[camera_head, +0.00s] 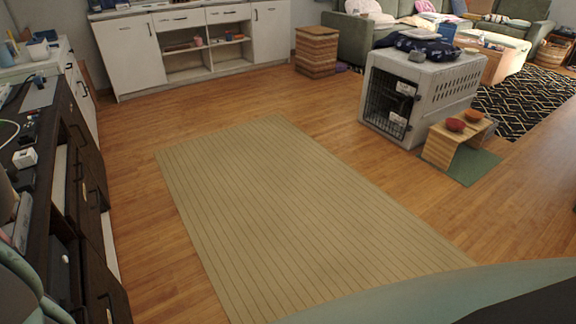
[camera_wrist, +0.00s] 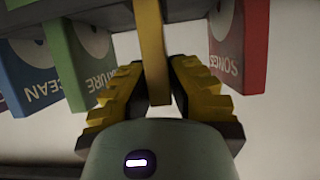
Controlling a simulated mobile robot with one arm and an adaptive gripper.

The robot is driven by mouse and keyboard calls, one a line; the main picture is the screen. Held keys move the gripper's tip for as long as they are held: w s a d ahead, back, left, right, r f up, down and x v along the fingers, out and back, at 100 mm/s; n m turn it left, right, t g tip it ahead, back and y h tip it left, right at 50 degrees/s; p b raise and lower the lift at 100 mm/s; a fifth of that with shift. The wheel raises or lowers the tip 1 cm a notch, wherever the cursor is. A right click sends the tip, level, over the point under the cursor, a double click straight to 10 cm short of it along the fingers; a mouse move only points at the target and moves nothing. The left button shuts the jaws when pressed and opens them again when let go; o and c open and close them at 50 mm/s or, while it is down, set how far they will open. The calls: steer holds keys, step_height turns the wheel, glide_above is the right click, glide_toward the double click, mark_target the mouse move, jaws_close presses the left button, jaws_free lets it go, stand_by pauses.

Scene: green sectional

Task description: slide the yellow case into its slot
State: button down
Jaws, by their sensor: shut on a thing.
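The yellow case (camera_wrist: 152,50) shows edge-on as a narrow upright strip in the upper middle of the wrist view. My gripper (camera_wrist: 158,82), with ridged yellow and black fingers, is closed on its lower part. The case is in the gap between a green case (camera_wrist: 88,50) on the left and a red case (camera_wrist: 240,45) on the right, apart from both. A blue case (camera_wrist: 30,75) marked "OCEAN" is farther left. The slot itself cannot be made out. Neither the case nor my gripper can be made out in the head view.
In the head view, a dark counter with drawers (camera_head: 85,190) runs along the left. A striped mat (camera_head: 300,215) covers open floor. A pet crate (camera_head: 425,90) and a small stand with bowls (camera_head: 440,150) are at right. White cabinets (camera_head: 130,55) line the back.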

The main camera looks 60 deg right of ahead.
steer(key=c, duration=1)
jaws_free()
steer(key=shift+w, duration=0.1)
steer(key=shift+d+r, duration=0.1)
steer(key=shift+d, duration=0.05)
steer(key=v, duration=1.1)
steer(key=shift+d, duration=0.35)
steer(key=shift+r, duration=0.2)
